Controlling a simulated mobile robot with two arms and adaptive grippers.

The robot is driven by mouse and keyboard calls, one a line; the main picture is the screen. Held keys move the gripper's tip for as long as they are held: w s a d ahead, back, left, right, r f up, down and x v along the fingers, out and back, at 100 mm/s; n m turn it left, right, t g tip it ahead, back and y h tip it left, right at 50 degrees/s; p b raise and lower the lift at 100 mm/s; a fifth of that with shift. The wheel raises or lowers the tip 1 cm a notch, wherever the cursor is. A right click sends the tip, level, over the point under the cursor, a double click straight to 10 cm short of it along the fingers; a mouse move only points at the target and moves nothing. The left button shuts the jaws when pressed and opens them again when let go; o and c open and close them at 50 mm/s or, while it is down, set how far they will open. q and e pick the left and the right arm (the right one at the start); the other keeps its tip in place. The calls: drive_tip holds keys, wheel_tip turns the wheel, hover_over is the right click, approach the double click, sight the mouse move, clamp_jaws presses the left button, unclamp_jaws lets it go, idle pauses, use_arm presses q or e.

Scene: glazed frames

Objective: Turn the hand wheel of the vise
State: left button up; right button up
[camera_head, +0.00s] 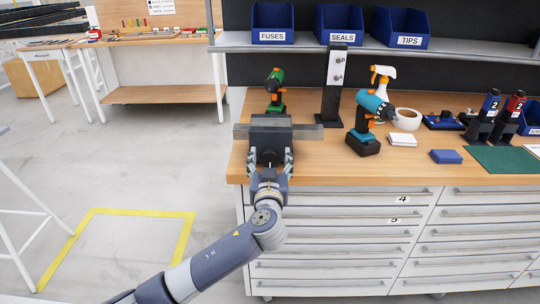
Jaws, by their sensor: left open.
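The vise (271,126) stands at the left front corner of the wooden workbench, a dark block with a wide grey bar across it. My left gripper (270,153) is at the front of the vise, reaching up from below. Its two fingers are apart, one on each side of the dark block's lower front. I cannot tell whether they touch it. I cannot make out the hand wheel; the gripper and wrist cover the area below the vise. My right gripper is out of view.
On the workbench (330,174), a green drill (275,88) stands behind the vise, and a black post (334,90) and teal drill (366,122) stand to its right. Blue bins (272,22) sit on the shelf above. Drawers (350,222) lie below.

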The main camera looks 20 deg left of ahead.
use_arm(q)
drive_tip(key=shift+w+a, duration=0.2)
drive_tip(key=shift+w, duration=0.3)
drive_tip(key=c, duration=1)
drive_tip(key=shift+c, duration=0.3)
drive_tip(key=shift+f+m, duration=0.1)
drive_tip(key=shift+m, duration=0.3)
